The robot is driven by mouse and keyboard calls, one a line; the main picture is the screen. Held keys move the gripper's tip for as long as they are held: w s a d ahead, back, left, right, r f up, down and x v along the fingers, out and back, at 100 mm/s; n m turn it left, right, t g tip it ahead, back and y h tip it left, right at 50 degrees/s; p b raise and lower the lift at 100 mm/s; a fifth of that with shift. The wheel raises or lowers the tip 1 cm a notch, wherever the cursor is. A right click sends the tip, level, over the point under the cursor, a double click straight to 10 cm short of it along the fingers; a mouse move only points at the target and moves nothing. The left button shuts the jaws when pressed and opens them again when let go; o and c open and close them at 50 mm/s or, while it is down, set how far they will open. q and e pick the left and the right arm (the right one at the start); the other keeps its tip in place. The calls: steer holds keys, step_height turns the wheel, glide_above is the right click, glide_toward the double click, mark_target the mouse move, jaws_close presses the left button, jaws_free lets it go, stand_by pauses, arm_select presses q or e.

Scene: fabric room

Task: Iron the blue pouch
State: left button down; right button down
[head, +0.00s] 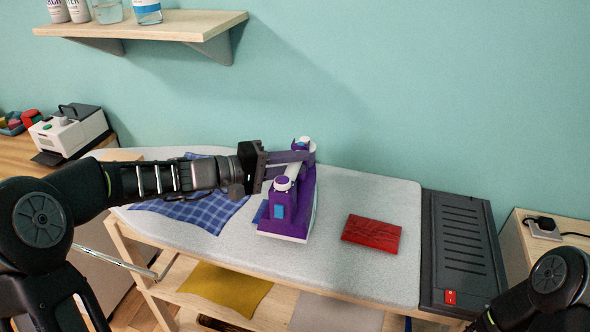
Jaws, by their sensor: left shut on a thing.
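My left gripper (290,160) is shut on the white handle of the purple iron (287,217), over the middle of the ironing board (340,275). The iron appears to rest low on the board; I cannot tell whether its sole touches a cloth. A small piece of plain blue fabric (261,212) shows at the iron's left edge and may be the blue pouch, mostly hidden by the iron. A blue checked cloth (205,212) lies to its left, partly under my left arm. My right arm shows at the lower right, with its gripper out of view.
A red pouch (371,233) lies flat on the board, right of the iron. A dark slatted iron rest (460,250) adjoins the board's right end. A yellow cloth (226,288) lies on the shelf below. A wall shelf (150,25) holds bottles at upper left.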

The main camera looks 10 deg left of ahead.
arm_select(q)
steer(key=shift+s+d+r, duration=0.1)
steer(key=shift+d+r, duration=0.1)
steer(key=shift+r, duration=0.5)
steer(key=shift+r+p, duration=1.3)
steer(key=shift+r, duration=1.3)
